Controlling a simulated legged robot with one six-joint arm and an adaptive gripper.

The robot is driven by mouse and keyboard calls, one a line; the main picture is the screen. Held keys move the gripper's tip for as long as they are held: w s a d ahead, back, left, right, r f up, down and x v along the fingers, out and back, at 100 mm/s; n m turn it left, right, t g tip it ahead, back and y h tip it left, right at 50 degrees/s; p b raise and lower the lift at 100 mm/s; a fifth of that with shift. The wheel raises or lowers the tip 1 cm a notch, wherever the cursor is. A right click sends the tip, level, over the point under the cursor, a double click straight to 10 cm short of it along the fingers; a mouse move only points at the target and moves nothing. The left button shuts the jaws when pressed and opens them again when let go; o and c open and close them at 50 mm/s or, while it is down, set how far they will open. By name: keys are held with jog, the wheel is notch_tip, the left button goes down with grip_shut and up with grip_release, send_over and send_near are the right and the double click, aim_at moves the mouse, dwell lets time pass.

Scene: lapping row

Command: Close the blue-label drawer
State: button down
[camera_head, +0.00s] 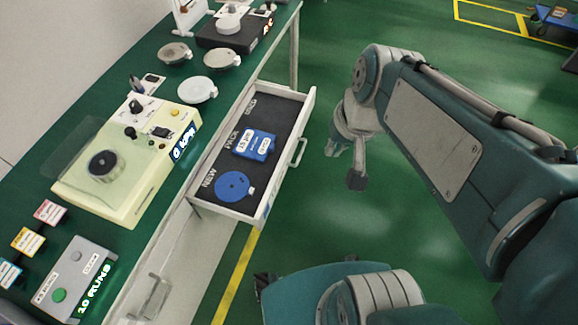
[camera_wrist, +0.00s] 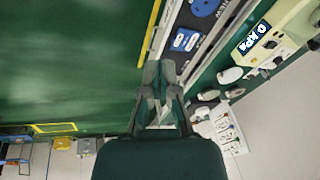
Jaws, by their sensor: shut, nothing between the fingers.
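The drawer (camera_head: 308,108) stands pulled out from the green-topped bench, its white front facing right with a bar handle (camera_head: 298,153). A small bluish mark (camera_head: 268,211) shows near the front's lower end; I cannot read it. Inside lie a blue box (camera_head: 258,143) and a blue disc (camera_head: 233,186) on a dark lined floor. My gripper (camera_head: 349,172) is in the open space right of the drawer front, apart from it in the head view. In the wrist view my gripper (camera_wrist: 159,76) appears shut and empty, its fingertips overlapping the drawer's edge in the picture.
The bench top (camera_head: 150,60) carries a cream machine (camera_head: 150,190), several round pale discs and a control box (camera_head: 75,280). Another handle (camera_head: 150,298) is on the bench front nearer me. Green floor right of the drawer is clear, with a yellow line (camera_head: 236,278).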

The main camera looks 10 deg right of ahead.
jog(key=w+d+f+m+g+y, duration=0.1)
jog(key=w+f+m+g+y, duration=0.1)
jog(key=w+f+m+y, duration=0.55)
jog(key=w+d+f+m+g+y, duration=0.1)
jog(key=w+f+m+y, duration=0.3)
jog(key=f, duration=0.7)
jog(key=m+t+y, duration=0.3)
jog(key=m+t, duration=0.7)
jog(key=m, duration=0.1)
send_near(281, 168)
jog(key=shift+n+h, duration=0.25)
jog(key=x, duration=0.7)
jog(key=shift+w+a+r, duration=0.1)
jog(key=shift+a, duration=0.2)
